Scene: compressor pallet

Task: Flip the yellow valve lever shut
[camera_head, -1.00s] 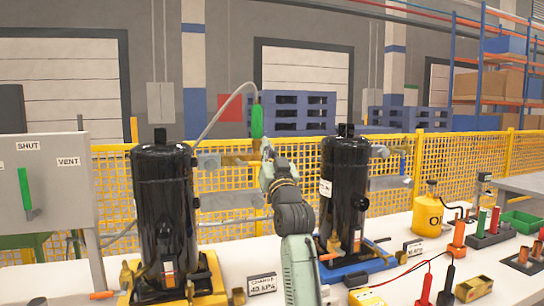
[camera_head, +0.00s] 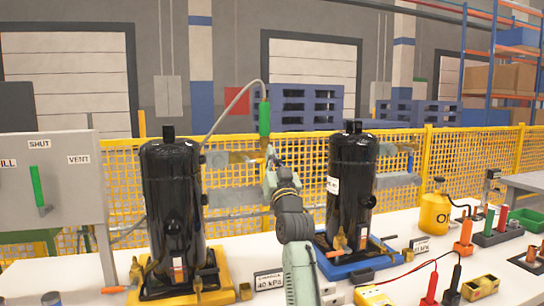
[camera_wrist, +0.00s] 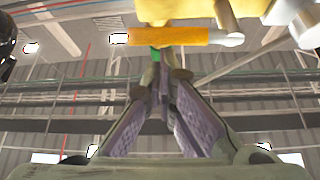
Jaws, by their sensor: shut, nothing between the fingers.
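The yellow valve lever (camera_wrist: 168,37) shows in the wrist view as an orange-yellow bar with a pale end, lying crosswise below a brass-yellow body (camera_wrist: 205,10). In the head view the brass valve fittings (camera_head: 243,157) sit on the pipe behind the two black cylinders, below a green hose handle (camera_head: 264,118). The lever is too small there to tell from the fittings. My gripper (camera_wrist: 160,72) is shut and empty, its fingertips just below the lever in the wrist view. I cannot tell whether they touch it. In the head view my gripper (camera_head: 270,156) is beside the fittings.
Black compressors stand left (camera_head: 172,210) and right (camera_head: 350,185) of my arm. A grey cabinet (camera_head: 65,205) marked SHUT and VENT stands at far left. A yellow mesh fence (camera_head: 465,160) runs behind. A yellow bottle (camera_head: 434,212) and tools crowd the bench at right.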

